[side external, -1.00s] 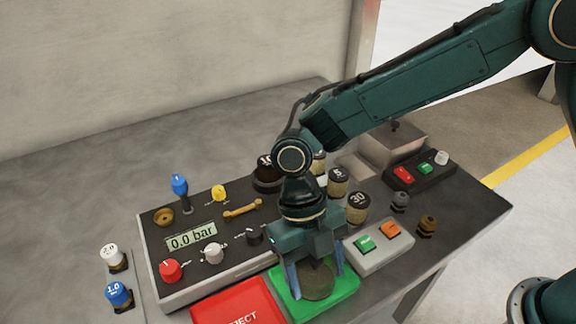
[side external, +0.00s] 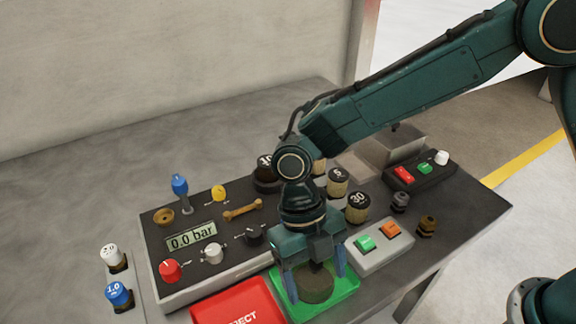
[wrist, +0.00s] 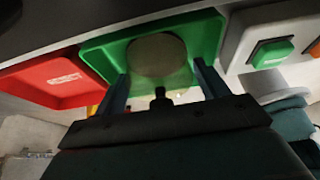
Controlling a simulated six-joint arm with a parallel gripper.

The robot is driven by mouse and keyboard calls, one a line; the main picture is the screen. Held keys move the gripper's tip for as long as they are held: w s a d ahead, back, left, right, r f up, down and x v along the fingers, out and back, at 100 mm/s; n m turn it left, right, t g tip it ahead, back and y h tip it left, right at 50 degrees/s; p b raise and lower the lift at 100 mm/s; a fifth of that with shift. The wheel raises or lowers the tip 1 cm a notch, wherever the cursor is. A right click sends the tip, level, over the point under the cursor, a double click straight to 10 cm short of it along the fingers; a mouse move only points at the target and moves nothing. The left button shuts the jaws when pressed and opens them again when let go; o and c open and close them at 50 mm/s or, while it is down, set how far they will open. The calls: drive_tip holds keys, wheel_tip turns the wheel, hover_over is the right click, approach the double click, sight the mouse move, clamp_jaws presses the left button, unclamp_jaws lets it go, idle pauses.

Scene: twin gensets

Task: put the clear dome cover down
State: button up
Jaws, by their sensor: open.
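A round, dull olive-brown piece (side external: 317,283), which I take to be the dome cover, is at the green tray (side external: 348,291) at the front of the bench. In the wrist view this round piece (wrist: 156,55) shows over the floor of the green tray (wrist: 205,35). My gripper (side external: 316,286) points down over the tray, with one blue finger on each side of the piece. The fingers of my gripper (wrist: 161,70) are apart in the wrist view. I cannot tell whether they touch the piece.
A red reject tray (side external: 238,304) is directly left of the green tray. A grey box with green and orange buttons (side external: 379,251) is close on the right. A control panel with knobs and a "0.0 bar" display (side external: 192,237) stands behind. Several weights, including one marked 30 (side external: 357,207), are behind right.

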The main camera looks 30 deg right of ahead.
drive_tip(key=v, duration=1.2)
drive_tip(key=shift+r, duration=0.1)
idle(0.6)
drive_tip(key=s+d+r+m+t+y, duration=0.1)
drive_tip(key=s+d+r+m+t, duration=0.1)
drive_tip(key=d+r+m, duration=0.55)
drive_tip(key=s+d+r+m+t+y, duration=0.2)
drive_tip(key=d+r+m+t, duration=0.15)
drive_tip(key=d+m, duration=0.6)
drive_tip(key=s+d+f+m+t+h, duration=0.1)
drive_tip(key=s+d+m+t, duration=0.1)
drive_tip(key=s+d+m, duration=0.3)
drive_tip(key=s+d+f+m+t+h, duration=0.1)
drive_tip(key=s+d+m, duration=0.4)
drive_tip(key=m, duration=0.9)
drive_tip(key=d+t+h, duration=0.1)
drive_tip(key=d, duration=0.2)
drive_tip(key=shift+s, duration=0.35)
